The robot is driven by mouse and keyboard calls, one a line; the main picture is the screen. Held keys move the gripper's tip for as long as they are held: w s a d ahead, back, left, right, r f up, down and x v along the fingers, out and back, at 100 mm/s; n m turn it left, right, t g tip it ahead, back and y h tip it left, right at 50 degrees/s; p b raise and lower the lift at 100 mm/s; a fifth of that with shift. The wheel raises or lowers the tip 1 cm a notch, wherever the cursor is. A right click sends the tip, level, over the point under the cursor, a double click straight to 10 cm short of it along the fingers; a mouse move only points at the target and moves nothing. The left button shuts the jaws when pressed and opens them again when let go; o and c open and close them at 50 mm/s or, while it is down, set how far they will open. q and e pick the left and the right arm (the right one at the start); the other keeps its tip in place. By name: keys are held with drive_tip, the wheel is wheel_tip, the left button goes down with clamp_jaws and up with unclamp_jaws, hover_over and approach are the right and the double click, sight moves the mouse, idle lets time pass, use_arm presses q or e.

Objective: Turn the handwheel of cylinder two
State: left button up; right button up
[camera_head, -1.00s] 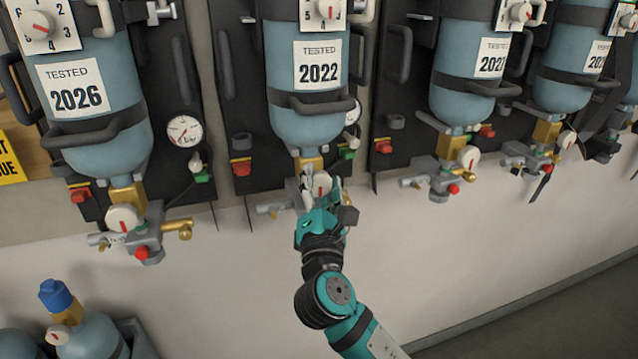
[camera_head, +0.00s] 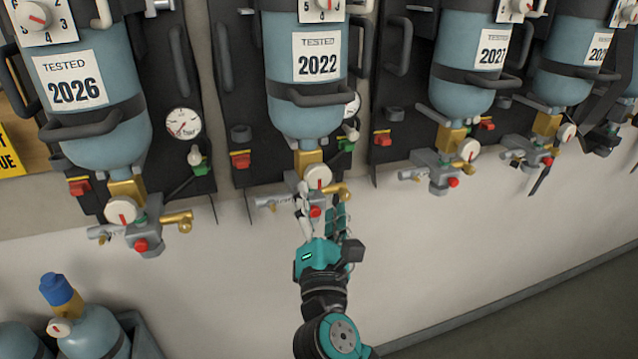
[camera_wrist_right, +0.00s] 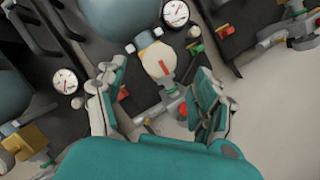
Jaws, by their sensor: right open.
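The second cylinder from the left (camera_head: 303,95), blue-grey and labelled 2022, hangs upside down on a black panel. Its handwheel (camera_head: 318,176) is a round white knob with a red mark, on the valve below the brass neck (camera_head: 307,158). The handwheel also shows in the right wrist view (camera_wrist_right: 158,62), between and beyond the fingertips. My right gripper (camera_head: 322,210) is open and empty, just below the handwheel and in front of the valve body, with the handwheel clear of the fingers. My left gripper is not in view.
The 2026 cylinder (camera_head: 90,100) with its valve is on the left, and the 2027 cylinder (camera_head: 467,50) on the right. A green connector (camera_head: 346,145) and a gauge are close beside cylinder two. The white wall (camera_head: 470,260) below is clear.

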drive_tip(key=v, duration=0.5)
drive_tip(key=shift+s, duration=0.1)
